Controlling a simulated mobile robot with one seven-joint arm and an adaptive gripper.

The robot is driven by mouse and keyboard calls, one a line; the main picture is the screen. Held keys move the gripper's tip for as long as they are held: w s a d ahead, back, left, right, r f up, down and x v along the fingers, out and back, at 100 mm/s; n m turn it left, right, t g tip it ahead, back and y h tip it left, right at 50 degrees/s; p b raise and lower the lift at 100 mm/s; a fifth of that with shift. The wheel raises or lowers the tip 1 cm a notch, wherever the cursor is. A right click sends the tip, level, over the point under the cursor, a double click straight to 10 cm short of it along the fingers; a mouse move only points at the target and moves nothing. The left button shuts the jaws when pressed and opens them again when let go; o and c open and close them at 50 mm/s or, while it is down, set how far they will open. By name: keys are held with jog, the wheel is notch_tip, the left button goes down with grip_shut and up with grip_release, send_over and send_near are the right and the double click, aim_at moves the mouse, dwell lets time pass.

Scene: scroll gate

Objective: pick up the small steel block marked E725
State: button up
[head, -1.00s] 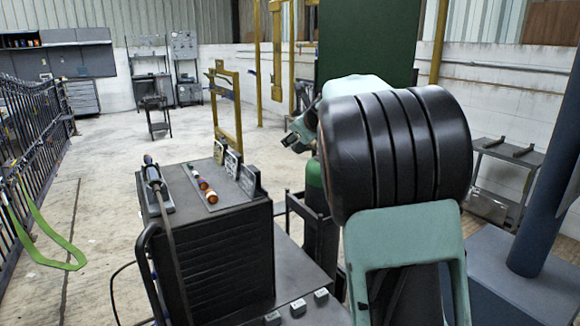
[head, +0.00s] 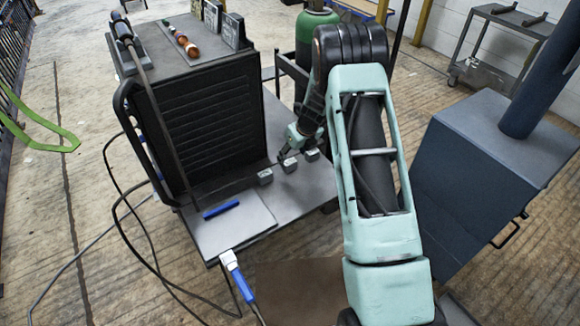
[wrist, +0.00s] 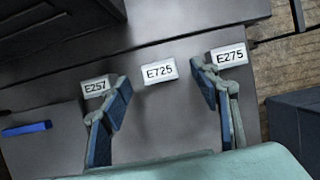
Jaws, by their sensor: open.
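The small steel block marked E725 (wrist: 159,71) lies on a flat grey surface in the wrist view, its white label facing up. It is the middle one of three blocks in a row and also shows in the head view (head: 290,165). Block E257 (wrist: 95,87) is to its left and block E275 (wrist: 229,56) to its right. My gripper (wrist: 160,79) is open and empty, with its two fingers appearing either side of E725; whether they are level with it I cannot tell. In the head view my gripper (head: 286,152) is close to the blocks, partly hidden by my arm.
A black ribbed cabinet (head: 205,120) stands just behind the row on the grey platform (head: 240,222). A blue bar (head: 221,210) lies on the platform to the left. A green cylinder (head: 312,45) stands behind. A dark blue box with a post (head: 490,150) is at the right.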

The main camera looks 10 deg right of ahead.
aim_at(290, 161)
jog(key=x, duration=0.3)
jog(key=b+x, duration=0.1)
jog(key=x, duration=0.1)
jog(key=shift+s+f, duration=0.1)
jog(key=shift+s, duration=0.2)
jog(key=shift+w+f, duration=0.2)
jog(key=shift+f, duration=0.15)
grip_shut()
